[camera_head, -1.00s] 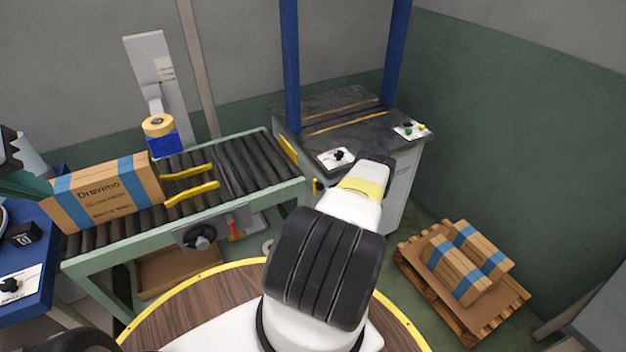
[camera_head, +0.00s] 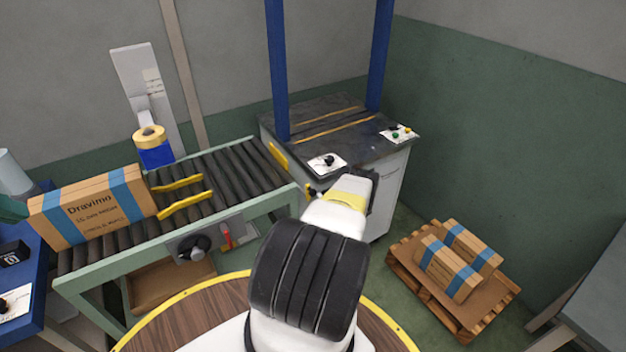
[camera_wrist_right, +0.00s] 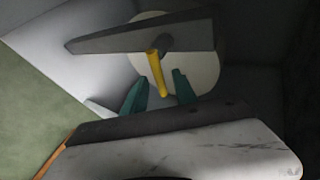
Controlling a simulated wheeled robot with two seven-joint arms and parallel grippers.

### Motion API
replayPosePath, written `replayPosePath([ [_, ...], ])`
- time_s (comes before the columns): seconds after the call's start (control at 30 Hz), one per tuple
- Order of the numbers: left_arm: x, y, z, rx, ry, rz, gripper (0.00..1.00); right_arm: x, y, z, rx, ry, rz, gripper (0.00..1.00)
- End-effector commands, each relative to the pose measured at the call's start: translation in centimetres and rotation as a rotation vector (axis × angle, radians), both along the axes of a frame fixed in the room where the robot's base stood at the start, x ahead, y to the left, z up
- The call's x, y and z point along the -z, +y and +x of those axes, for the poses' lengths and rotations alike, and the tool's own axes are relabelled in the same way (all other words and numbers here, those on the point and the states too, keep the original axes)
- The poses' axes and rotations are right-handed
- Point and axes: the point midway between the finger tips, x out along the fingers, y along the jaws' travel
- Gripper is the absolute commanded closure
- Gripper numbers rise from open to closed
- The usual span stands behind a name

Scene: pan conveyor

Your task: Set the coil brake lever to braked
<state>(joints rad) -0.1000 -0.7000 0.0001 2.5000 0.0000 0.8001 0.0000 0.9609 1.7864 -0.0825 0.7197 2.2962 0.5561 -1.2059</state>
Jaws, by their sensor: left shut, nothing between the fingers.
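In the right wrist view a yellow lever (camera_wrist_right: 157,72) sticks out from a pale round disc (camera_wrist_right: 197,75), beside a grey bar (camera_wrist_right: 140,38). I take it for the coil brake lever; no label is legible. My right gripper (camera_wrist_right: 159,92) has its two green fingers apart, with the lever's end between or just beyond them; contact cannot be told. In the head view my right arm hides that gripper at the grey machine cabinet (camera_head: 390,205). My left gripper (camera_head: 12,208) is at the left edge, partly cut off, shut and empty, beside a cardboard box (camera_head: 90,208).
The roller conveyor (camera_head: 225,170) carries the box and yellow guides. Its front has a black knob (camera_head: 193,247) and red lever (camera_head: 227,237). Blue posts (camera_head: 277,70) rise from the machine. A pallet (camera_head: 410,270) with boxes stands right on open floor.

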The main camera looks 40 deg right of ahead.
Motion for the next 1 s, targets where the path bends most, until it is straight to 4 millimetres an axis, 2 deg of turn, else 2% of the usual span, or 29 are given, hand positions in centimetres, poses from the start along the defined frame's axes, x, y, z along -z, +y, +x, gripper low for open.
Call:
replayPosePath([
  [0.33,0.0,0.0,0.0,0.000,0.000,0.000,1.00,-0.4,0.2,-0.4,-0.001,-0.002,0.002,0.66],
  [0.8,0.0,0.0,0.0,0.000,0.000,0.000,1.00,-3.6,2.1,-4.6,0.000,0.000,0.002,0.66],
  [1.0,0.0,0.0,0.0,0.000,0.000,0.000,1.00,-4.3,2.6,-5.7,0.001,0.000,0.001,0.66],
])
